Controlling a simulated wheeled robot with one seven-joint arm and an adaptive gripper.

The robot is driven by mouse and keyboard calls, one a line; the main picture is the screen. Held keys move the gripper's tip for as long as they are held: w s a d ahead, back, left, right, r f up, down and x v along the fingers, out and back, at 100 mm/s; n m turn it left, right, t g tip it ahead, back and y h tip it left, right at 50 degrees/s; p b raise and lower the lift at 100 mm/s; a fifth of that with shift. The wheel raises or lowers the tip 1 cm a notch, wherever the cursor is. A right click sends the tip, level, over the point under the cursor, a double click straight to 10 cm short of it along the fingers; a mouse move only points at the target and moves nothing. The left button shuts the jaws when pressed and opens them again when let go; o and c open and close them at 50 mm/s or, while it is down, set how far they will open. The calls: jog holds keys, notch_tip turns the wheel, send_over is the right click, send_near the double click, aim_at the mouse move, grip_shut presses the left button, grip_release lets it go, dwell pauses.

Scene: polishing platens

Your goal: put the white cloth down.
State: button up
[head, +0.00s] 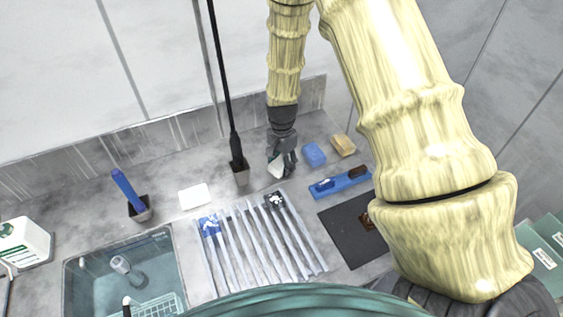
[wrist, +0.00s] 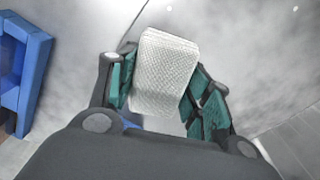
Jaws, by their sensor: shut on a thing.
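The white cloth (wrist: 165,72) is a folded, textured block held between the two green-padded fingers of my gripper (wrist: 165,95) in the wrist view. In the head view my gripper (head: 281,164) points down over the counter, behind the striped rack, with a pale bit of the cloth (head: 275,170) showing at its tips. I cannot tell whether the cloth touches the counter.
A blue sponge (head: 314,155) and a tan block (head: 343,145) lie right of my gripper. A blue tray (head: 341,182) lies nearer. A dark holder with a rod (head: 240,172) stands left. A white pad (head: 194,196) and the sink (head: 75,275) are further left.

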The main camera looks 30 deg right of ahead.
aim_at(281, 161)
jog(key=shift+f, duration=0.15)
jog(key=o, duration=1.1)
jog(key=shift+r, duration=0.25)
jog(key=shift+r+b, duration=1.8)
jog(key=shift+r, duration=4.15)
